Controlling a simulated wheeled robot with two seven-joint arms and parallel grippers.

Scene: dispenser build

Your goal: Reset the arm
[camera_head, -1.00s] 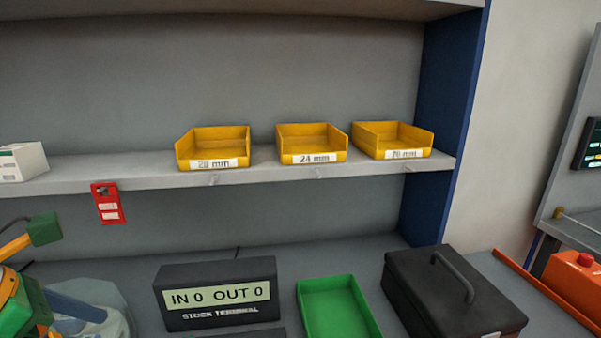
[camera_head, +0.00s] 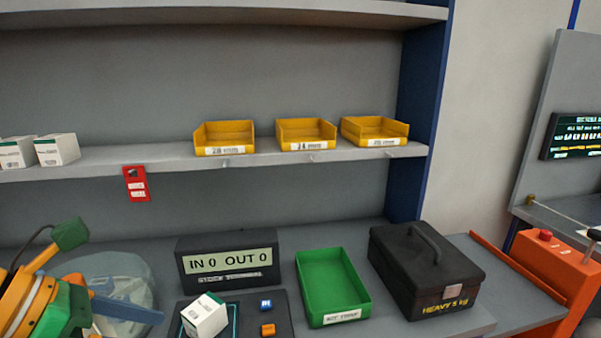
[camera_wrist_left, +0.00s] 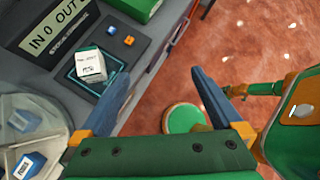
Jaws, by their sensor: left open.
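My left gripper (camera_wrist_left: 168,88) is open and empty in the left wrist view, its two blue fingers spread over the floor in front of the bench edge. In the head view my left arm comes in at the lower left, with a blue finger (camera_head: 126,308) in front of a clear bowl (camera_head: 150,285). A white box (camera_head: 205,316) with a green edge sits on the dark pad of the stock terminal (camera_head: 228,262), apart from the gripper; it also shows in the left wrist view (camera_wrist_left: 91,66). My right gripper is in neither view.
A green tray (camera_head: 362,303) and a black heavy case (camera_head: 425,275) stand on the bench to the right. Yellow bins (camera_head: 306,134) and white boxes (camera_head: 57,150) are on the shelf. The clear bowl holds blue-and-white items (camera_wrist_left: 30,165). An orange unit (camera_head: 555,262) stands far right.

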